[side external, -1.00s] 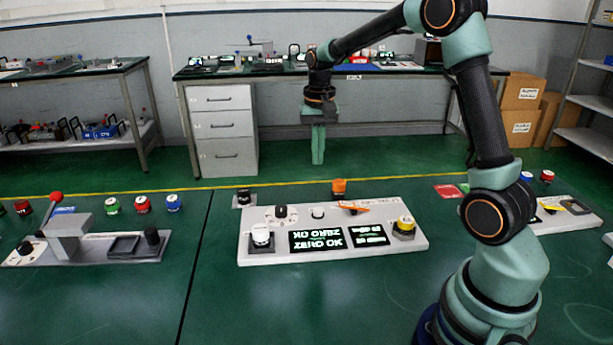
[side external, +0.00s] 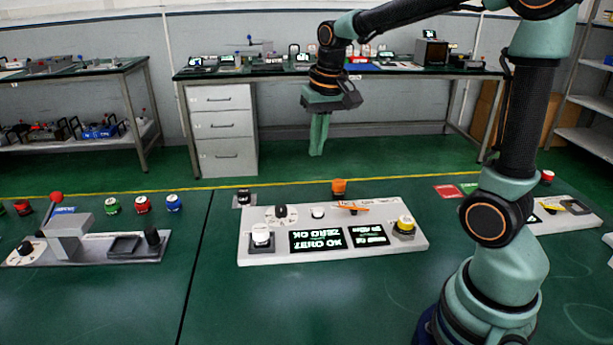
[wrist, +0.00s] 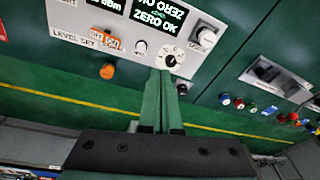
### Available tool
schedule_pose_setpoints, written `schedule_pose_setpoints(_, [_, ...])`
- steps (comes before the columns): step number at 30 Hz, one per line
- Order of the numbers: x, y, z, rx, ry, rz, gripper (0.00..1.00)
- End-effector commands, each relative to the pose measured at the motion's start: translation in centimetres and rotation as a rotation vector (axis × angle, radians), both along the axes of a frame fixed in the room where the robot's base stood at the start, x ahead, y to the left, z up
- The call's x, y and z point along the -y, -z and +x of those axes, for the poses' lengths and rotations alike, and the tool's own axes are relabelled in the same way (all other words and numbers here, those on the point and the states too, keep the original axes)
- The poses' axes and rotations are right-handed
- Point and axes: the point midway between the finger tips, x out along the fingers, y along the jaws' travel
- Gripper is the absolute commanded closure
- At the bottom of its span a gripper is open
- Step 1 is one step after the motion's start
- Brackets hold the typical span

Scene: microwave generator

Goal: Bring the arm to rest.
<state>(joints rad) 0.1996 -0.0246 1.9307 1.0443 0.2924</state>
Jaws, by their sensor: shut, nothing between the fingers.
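My gripper (side external: 318,148) hangs in the air, pointing down, above and behind the white panel as seen in the side view. Its two green fingers are shut together with nothing between them. In the wrist view the shut fingers (wrist: 162,98) reach toward the panel's dial. The white generator panel (side external: 285,255) lies on the green bench. It carries a black dial (side external: 281,211), a white knob (side external: 261,236), an orange lever (side external: 352,207), a yellow knob (side external: 405,223) and two lit displays. The larger display (wrist: 158,14) reads "ZERO OK" in the wrist view.
An orange knob (side external: 339,187) and a small black knob (side external: 244,197) stand behind the panel. A grey fixture (side external: 68,235) with a red-tipped lever is at left, near several coloured buttons. Another white panel (side external: 568,216) is partly behind my arm. A back bench (side external: 190,73) stands farther off.

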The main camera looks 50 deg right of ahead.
Motion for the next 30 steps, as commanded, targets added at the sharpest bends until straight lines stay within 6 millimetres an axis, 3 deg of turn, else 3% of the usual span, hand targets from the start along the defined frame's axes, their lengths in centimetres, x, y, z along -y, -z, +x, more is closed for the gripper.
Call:
schedule_pose_setpoints(6, [-3.8, -2.0, -4.1, 0.12, -0.195, -0.048, 1.0])
schedule_pose_setpoints(15, [-7.1, -1.9, -8.8, 0.252, -0.415, -0.11, 1.0])
schedule_pose_setpoints(21, [-7.7, -1.5, -9.8, 0.288, -0.472, -0.127, 1.0])
schedule_pose_setpoints(30, [-7.8, -1.4, -9.9, 0.289, -0.476, -0.128, 1.0])
